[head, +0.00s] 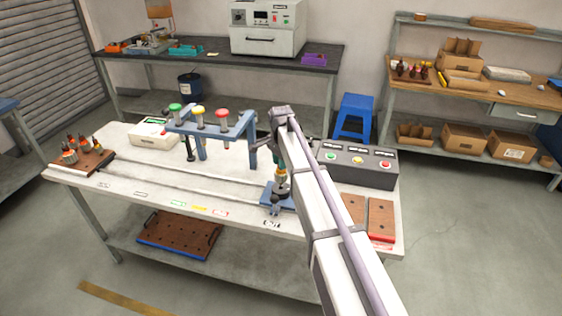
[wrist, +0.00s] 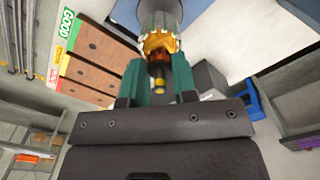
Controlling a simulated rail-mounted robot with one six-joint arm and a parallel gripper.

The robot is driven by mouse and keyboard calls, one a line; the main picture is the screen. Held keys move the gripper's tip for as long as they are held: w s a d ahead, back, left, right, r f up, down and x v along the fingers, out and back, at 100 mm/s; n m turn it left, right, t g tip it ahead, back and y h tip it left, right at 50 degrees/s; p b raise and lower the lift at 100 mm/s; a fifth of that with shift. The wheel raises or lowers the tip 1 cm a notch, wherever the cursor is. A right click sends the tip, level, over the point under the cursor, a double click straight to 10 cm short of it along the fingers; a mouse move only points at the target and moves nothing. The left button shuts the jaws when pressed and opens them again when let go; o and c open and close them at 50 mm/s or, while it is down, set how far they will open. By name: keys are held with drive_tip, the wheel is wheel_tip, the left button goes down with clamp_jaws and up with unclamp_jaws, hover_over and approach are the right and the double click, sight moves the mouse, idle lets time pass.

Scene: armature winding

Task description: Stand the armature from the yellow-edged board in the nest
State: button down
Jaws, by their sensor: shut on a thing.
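My gripper (head: 280,168) points down over the blue nest fixture (head: 270,198) at the right end of the table rails. In the wrist view its green fingers (wrist: 158,76) are shut on an armature (wrist: 160,43), which shows a copper winding, a pale toothed core and a dark shaft with a yellow tip. In the head view the armature (head: 282,182) hangs upright, low at the blue nest. I cannot tell whether it is seated or just above. A brown board (head: 98,166) with several armatures is at the table's left; its edge colour is unclear.
A blue frame (head: 238,132) with green, yellow and red knobs stands behind the rails. A dark button box (head: 360,165) is right of my gripper. Brown boards (head: 381,220) lie at the table's right end, one red-edged. The rails between left board and nest look clear.

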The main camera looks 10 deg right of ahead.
drive_tip(key=shift+f+b, duration=1.15)
drive_tip(key=shift+f, duration=0.05)
idle(0.5)
drive_tip(key=c, duration=0.8)
unclamp_jaws()
wheel_tip(320, 180, up, 11)
drive_tip(key=p, duration=1)
drive_tip(key=shift+f+p, duration=0.1)
drive_tip(key=shift+p, duration=0.3)
wheel_tip(320, 180, up, 11)
drive_tip(key=p, duration=1)
drive_tip(key=shift+f+p, duration=0.1)
drive_tip(key=shift+p, duration=0.3)
